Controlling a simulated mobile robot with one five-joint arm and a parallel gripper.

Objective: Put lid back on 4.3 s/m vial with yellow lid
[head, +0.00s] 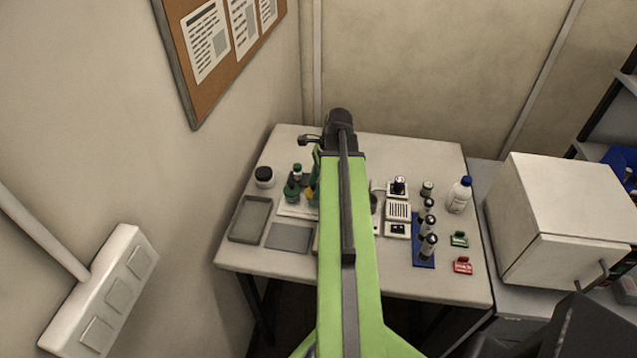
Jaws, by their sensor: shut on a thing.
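My gripper (314,162) is at the far end of my green arm, over the back middle of the white table (400,148). My arm hides most of it, including its fingertips. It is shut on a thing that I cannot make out. A small yellow patch (312,191) shows just left of my arm, low among the bottles; I cannot tell whether it is the yellow lid or its vial. Green-topped bottles (291,190) stand left of it. No label can be read at this size, and the 4.3 s/m vial cannot be picked out.
At the left are a black-capped jar (264,177), a grey tray (250,219) and a flat grey pad (289,237). At the right are a blue rack (421,262) with dark-topped vials, a small white device (398,210), a blue-capped bottle (459,196) and a white cabinet (548,217).

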